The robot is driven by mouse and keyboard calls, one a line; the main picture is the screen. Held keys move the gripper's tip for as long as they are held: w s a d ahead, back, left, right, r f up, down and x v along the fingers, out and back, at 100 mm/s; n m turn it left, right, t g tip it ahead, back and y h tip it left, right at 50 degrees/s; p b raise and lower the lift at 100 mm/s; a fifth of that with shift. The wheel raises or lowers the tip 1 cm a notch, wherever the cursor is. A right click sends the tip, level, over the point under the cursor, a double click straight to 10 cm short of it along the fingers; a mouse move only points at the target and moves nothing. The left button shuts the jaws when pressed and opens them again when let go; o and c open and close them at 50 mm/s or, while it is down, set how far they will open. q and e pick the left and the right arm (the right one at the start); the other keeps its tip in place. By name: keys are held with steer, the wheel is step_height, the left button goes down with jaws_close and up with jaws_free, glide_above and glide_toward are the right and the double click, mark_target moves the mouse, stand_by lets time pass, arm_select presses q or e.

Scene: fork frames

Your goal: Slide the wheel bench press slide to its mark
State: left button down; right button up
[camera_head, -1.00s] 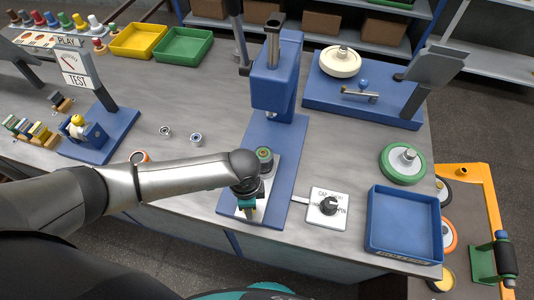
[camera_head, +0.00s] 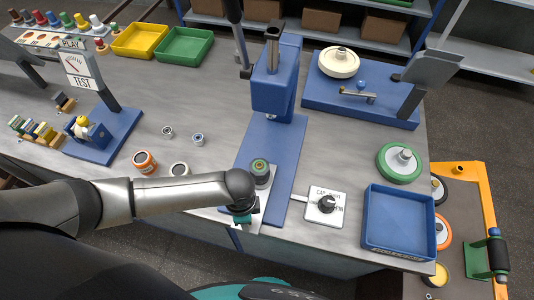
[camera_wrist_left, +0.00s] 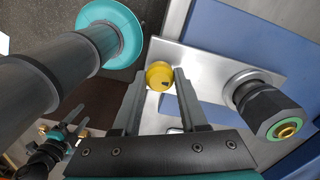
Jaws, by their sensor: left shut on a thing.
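The blue bench press (camera_head: 276,95) stands mid-bench. Its pale metal slide plate (camera_head: 227,214) lies on the press base (camera_head: 268,145) and sticks out past the bench's front edge. A dark cylinder with a green ring and brass centre (camera_head: 260,172) stands on the plate, in front of the press head; it also shows in the wrist view (camera_wrist_left: 268,112). My left gripper (camera_head: 243,218) is shut on the slide's yellow knob (camera_wrist_left: 159,75), between its fingers (camera_wrist_left: 160,90). The mark cannot be made out. My right gripper (camera_wrist_left: 72,125) seems to show small in the wrist view; its jaws are unclear.
A switch box (camera_head: 325,207) and a blue tray (camera_head: 369,225) stand right of the press. A green-rimmed wheel (camera_head: 399,163) lies behind the tray. An orange-banded part (camera_head: 144,163) and small rings lie left. A blue fixture with a cream wheel (camera_head: 338,63) stands behind right.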

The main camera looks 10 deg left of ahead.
arm_select(q)
steer(key=shift+s+f+p, duration=0.1)
steer(key=shift+s+p, duration=0.5)
steer(key=shift+s, duration=0.65)
steer(key=shift+c, duration=1.8)
jaws_free()
steer(key=shift+w, duration=0.15)
